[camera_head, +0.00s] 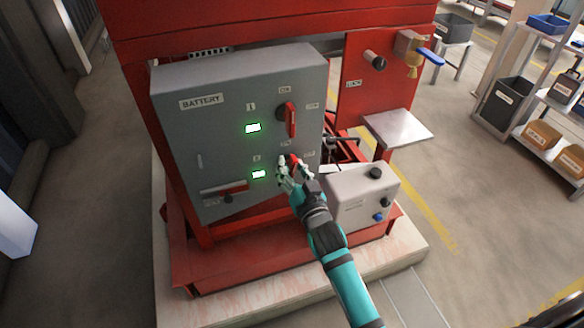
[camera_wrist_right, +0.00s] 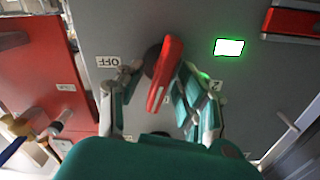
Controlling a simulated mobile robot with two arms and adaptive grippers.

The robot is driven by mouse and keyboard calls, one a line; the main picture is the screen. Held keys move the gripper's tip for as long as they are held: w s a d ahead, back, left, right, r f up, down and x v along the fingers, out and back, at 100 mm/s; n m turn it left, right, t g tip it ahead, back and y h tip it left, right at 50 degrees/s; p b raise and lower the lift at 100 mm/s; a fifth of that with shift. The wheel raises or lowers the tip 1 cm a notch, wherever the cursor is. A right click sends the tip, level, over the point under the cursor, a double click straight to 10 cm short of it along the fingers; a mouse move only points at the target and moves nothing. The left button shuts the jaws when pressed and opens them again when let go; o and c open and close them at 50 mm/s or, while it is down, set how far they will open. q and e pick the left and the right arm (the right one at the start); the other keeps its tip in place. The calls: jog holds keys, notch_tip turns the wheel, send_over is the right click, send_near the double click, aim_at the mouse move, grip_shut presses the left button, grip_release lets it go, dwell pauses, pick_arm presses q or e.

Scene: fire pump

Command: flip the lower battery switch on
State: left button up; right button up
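The grey battery box (camera_head: 220,90) is fixed to the red frame. Its upper switch (camera_head: 291,119) has a red handle that stands close to vertical. The lower switch (camera_head: 295,160) is mostly hidden behind my right gripper (camera_head: 288,168). In the right wrist view the lower switch's red handle (camera_wrist_right: 165,72) stands slightly tilted between the two fingers of my right gripper (camera_wrist_right: 154,88). The fingers are apart, with a gap beside the handle, and an OFF label (camera_wrist_right: 108,62) shows next to it. My left gripper is not in view.
Green lit displays glow beside the upper (camera_head: 253,128) and lower (camera_head: 258,174) switches. A light grey control box (camera_head: 362,198) stands just right of my right arm. A small metal shelf (camera_head: 398,127) juts out at the right. The floor farther right is clear up to the shelving.

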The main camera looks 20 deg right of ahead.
jog(key=shift+c, duration=0.4)
grip_shut()
jog(key=shift+r+n+p, duration=0.2)
jog(key=shift+n+p, duration=0.4)
jog(key=shift+n, duration=0.2)
jog(key=shift+a+f+n, duration=0.1)
jog(key=shift+n, duration=0.7)
